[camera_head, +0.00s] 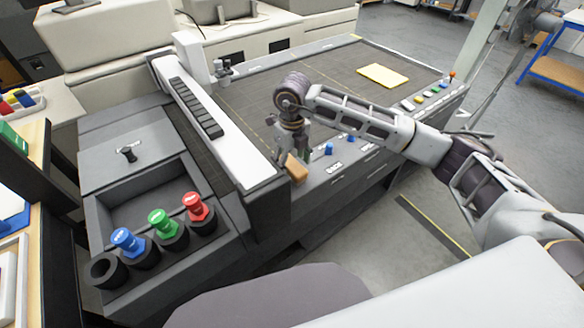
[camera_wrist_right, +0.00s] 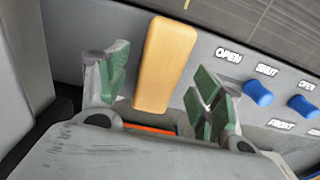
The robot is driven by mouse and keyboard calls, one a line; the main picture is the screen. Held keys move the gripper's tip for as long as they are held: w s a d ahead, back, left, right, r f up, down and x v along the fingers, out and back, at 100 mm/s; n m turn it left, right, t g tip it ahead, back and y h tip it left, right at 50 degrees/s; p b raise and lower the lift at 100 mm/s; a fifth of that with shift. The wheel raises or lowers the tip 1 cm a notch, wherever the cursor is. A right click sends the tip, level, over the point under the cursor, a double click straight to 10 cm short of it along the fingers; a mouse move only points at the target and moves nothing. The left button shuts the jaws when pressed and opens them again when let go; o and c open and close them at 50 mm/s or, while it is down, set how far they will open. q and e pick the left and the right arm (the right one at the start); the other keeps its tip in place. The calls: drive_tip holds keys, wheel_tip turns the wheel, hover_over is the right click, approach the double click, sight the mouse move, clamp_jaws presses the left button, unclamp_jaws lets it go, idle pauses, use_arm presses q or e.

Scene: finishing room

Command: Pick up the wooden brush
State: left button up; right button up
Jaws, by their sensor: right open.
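The wooden brush (camera_head: 297,168) is a light tan block at the front edge of the large machine, near the end of its white beam. In the right wrist view the brush (camera_wrist_right: 166,62) stands out lengthwise between the two green-padded fingers. My right gripper (camera_head: 295,150) is directly over the brush in the head view. It also shows in the right wrist view (camera_wrist_right: 160,92), open, with visible gaps between the brush and both fingers. My left gripper is not in view.
Blue knobs (camera_wrist_right: 258,93) marked OPEN and SHUT sit close to the right finger. The white beam (camera_head: 225,125) stands just left of the gripper. A yellow sheet (camera_head: 383,76) lies on the dark machine bed. Blue, green and red capped bottles (camera_head: 162,222) stand at the front left.

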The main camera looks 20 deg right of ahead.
drive_tip(key=shift+f, duration=1.35)
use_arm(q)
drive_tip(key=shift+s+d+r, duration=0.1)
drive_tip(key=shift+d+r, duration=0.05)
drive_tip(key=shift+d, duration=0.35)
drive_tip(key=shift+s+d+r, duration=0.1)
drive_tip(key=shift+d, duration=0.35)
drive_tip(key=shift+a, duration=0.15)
use_arm(e)
drive_tip(key=shift+c, duration=1)
drive_tip(key=c, duration=0.5)
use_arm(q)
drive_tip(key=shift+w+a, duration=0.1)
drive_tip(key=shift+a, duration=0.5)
use_arm(e)
drive_tip(key=c, duration=0.5)
